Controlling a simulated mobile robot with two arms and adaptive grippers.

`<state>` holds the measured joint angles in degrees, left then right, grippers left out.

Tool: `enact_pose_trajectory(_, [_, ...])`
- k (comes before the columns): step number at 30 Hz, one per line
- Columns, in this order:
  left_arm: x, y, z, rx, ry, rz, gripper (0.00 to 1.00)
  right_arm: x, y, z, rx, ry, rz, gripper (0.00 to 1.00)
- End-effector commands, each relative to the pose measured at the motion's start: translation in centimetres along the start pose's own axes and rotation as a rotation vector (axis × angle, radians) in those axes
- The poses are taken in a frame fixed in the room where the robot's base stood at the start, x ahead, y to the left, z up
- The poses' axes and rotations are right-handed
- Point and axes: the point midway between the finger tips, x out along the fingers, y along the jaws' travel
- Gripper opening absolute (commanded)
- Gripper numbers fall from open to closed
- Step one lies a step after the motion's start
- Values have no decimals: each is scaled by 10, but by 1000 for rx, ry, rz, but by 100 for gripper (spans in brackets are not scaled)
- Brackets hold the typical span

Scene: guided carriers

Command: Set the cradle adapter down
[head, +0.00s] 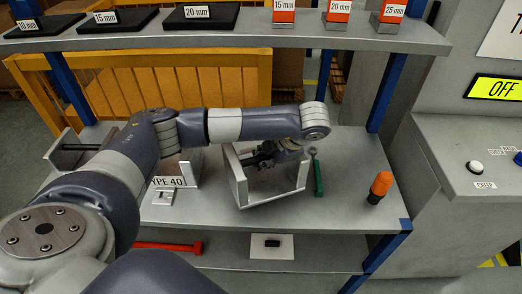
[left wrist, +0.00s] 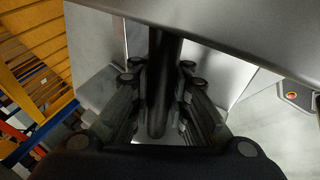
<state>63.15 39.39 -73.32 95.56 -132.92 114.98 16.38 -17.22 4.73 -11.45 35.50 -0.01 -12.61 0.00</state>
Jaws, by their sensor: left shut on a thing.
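The grey cradle adapter (head: 236,180), with two upright plates and a flat base, is at the middle shelf (head: 340,212) in the head view, slightly turned. I cannot tell whether its base touches the shelf. My left gripper (head: 266,157) is between its plates, shut on its dark crossbar. In the left wrist view the gripper (left wrist: 160,78) has its fingers on both sides of the black bar (left wrist: 158,100). A second grey cradle, labelled TYPE 40 (head: 168,182), stands to the left, partly behind my arm. My right gripper is not in view.
A green-handled tool (head: 318,180) lies close to the right of the adapter. An orange-topped object (head: 380,187) stands farther right. A grey block (head: 163,197) sits at the front left. The upper shelf (head: 230,42) runs behind my arm. The shelf's right front is clear.

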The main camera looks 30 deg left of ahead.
Motion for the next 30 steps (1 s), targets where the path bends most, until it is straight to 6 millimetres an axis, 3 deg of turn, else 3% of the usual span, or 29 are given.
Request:
enact_pose_trajectory(7, [7,-4,3,-2,-3,2,0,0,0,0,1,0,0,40])
enact_pose_trajectory(15, [33,-18,11,-3,-2,2,0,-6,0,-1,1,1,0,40])
enact_pose_trajectory(22, [36,-19,12,-3,-3,4,0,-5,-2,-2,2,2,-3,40])
enact_pose_trajectory(23, [38,-22,12,2,-1,0,14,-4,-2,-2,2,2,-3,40])
enact_pose_trajectory(26, [38,-22,12,1,-1,1,37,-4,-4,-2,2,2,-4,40])
enact_pose_trajectory(30, [38,-21,12,1,-1,0,37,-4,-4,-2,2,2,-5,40])
